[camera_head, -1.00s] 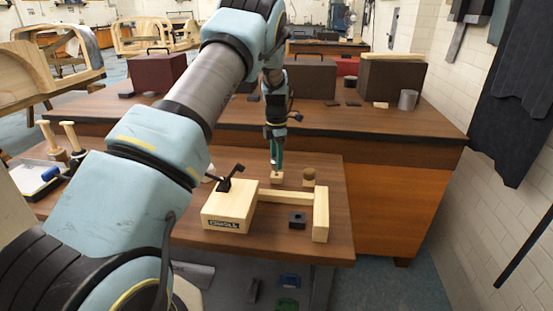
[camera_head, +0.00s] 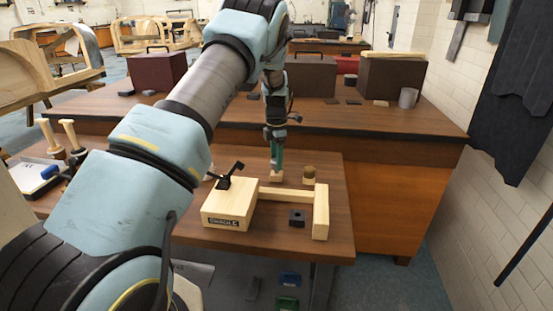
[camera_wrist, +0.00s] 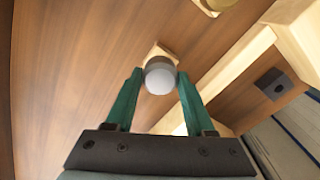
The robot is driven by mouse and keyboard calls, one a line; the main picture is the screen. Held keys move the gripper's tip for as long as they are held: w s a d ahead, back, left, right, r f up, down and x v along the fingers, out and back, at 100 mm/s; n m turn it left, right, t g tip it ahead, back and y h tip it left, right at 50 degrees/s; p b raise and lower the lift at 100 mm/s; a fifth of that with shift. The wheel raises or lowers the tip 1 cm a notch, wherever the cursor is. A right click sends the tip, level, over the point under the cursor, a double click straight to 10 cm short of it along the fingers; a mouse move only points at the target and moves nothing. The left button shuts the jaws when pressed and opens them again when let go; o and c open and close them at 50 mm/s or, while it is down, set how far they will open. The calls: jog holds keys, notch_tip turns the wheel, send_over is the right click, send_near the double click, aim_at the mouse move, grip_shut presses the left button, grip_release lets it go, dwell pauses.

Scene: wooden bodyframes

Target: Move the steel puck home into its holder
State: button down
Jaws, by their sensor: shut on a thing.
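The steel puck (camera_wrist: 160,78) is a round, silvery piece with a pale face, gripped between the green fingertips in the wrist view. My gripper (camera_wrist: 158,82) is shut on it. A small pale wooden block (camera_wrist: 166,52) lies just behind and below the puck, partly hidden by it. I cannot tell whether the puck touches the block or is apart from it. No holder is clearly marked as such.
A wooden clamp fixture (camera_head: 228,208) with a rail and end post (camera_head: 320,210) stands nearby. A black block with a hole (camera_head: 297,218) lies in front of the rail. A round wooden piece (camera_head: 309,174) stands right of my gripper. Boxes stand on the higher bench behind.

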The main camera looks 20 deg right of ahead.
jog(key=shift+f+b, duration=0.5)
jog(key=shift+f, duration=0.6)
jog(key=shift+c, duration=0.9)
grip_release()
notch_tip(320, 180, up, 11)
jog(key=b, duration=0.3)
